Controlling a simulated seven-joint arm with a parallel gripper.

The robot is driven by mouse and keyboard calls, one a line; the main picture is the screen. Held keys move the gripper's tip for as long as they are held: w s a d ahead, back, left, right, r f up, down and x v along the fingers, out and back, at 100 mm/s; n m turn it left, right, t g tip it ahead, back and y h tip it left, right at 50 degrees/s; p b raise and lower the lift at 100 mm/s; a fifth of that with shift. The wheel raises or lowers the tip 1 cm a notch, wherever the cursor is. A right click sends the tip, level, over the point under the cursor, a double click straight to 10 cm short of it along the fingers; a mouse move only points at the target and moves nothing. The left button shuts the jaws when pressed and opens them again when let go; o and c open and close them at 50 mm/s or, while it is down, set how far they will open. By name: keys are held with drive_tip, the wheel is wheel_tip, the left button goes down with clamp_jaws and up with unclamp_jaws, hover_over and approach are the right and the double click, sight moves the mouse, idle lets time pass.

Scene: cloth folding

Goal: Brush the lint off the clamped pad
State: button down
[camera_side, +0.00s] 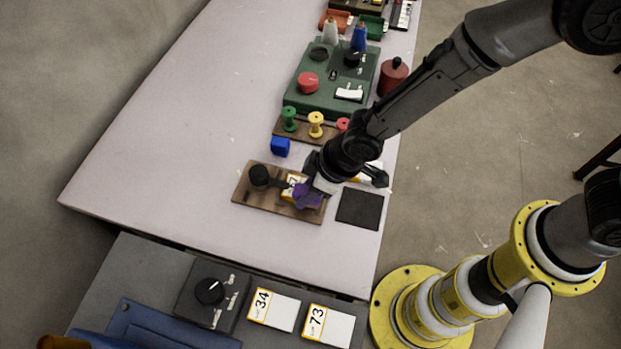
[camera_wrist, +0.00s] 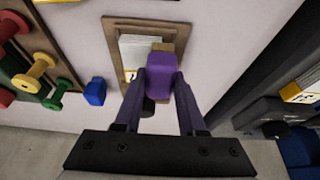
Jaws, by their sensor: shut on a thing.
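My gripper (camera_side: 311,186) is shut on a purple block-like tool (camera_side: 304,196), likely the brush; the tool also shows between the fingertips in the wrist view (camera_wrist: 161,74). It is over a wooden board (camera_side: 250,196) that carries a black round knob (camera_side: 259,174), apparently the clamp, and a white pad with a yellow-edged label (camera_side: 292,187). In the wrist view the pad (camera_wrist: 134,56) lies just left of the tool, partly hidden by it. I cannot tell whether the tool touches the pad. Lint is too small to tell.
A dark square mat (camera_side: 360,209) lies right of the board. A blue cube (camera_side: 280,147) and a rack of colored spools (camera_side: 315,126) stand behind it, with a green panel (camera_side: 323,103) farther back. The table's left side is clear. A lower grey surface with labeled cards (camera_side: 274,309) is in front.

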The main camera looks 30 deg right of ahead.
drive_tip(key=shift+s+a, duration=0.35)
drive_tip(key=shift+w+d, duration=2.1)
drive_tip(key=shift+d, duration=0.05)
wheel_tip(320, 180, up, 8)
